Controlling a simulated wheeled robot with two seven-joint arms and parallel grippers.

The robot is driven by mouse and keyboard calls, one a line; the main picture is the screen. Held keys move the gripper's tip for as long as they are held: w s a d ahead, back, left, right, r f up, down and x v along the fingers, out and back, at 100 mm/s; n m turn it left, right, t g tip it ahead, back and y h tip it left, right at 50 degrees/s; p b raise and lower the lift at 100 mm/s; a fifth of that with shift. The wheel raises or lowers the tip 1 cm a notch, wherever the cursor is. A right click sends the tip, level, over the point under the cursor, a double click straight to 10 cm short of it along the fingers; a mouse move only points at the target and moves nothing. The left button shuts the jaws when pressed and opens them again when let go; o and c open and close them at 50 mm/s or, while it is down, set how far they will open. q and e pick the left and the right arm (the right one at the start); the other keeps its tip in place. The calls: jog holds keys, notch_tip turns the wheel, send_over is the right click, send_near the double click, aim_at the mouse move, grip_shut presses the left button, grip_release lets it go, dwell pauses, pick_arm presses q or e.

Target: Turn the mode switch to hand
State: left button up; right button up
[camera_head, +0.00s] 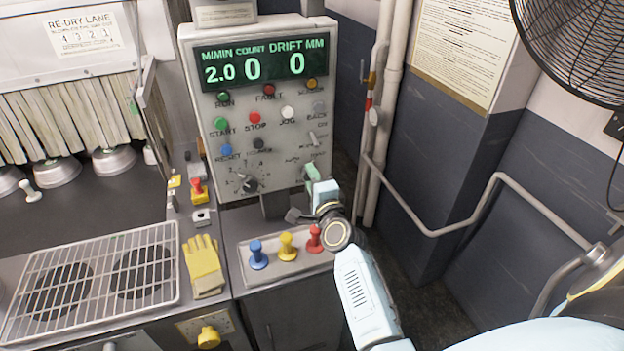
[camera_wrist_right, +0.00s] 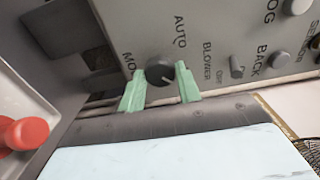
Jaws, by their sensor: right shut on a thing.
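The mode switch (camera_wrist_right: 160,71) is a round black knob low on the grey control panel (camera_head: 185,100). It shows in the right wrist view, close to the "AUTO" lettering and a partly covered label starting "MO". A pale line on the knob runs toward one green finger. My right gripper (camera_wrist_right: 160,88) has its two green fingers on either side of the knob, shut on it. In the head view the right gripper (camera_head: 314,178) is at the panel's lower right corner and hides the knob. My left gripper is not in view.
Blue (camera_head: 258,254), yellow (camera_head: 287,246) and red (camera_head: 315,238) handles stand on a tray below the panel. A red-topped yellow switch (camera_head: 198,190) and yellow gloves (camera_head: 203,266) lie left. A pipe rail (camera_head: 430,230) and fan (camera_head: 575,45) are right.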

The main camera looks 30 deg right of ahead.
jog(key=o, duration=1)
jog(key=shift+c, duration=0.2)
jog(key=b+v, duration=0.1)
jog(key=v, duration=1.2)
jog(key=shift+s, duration=0.2)
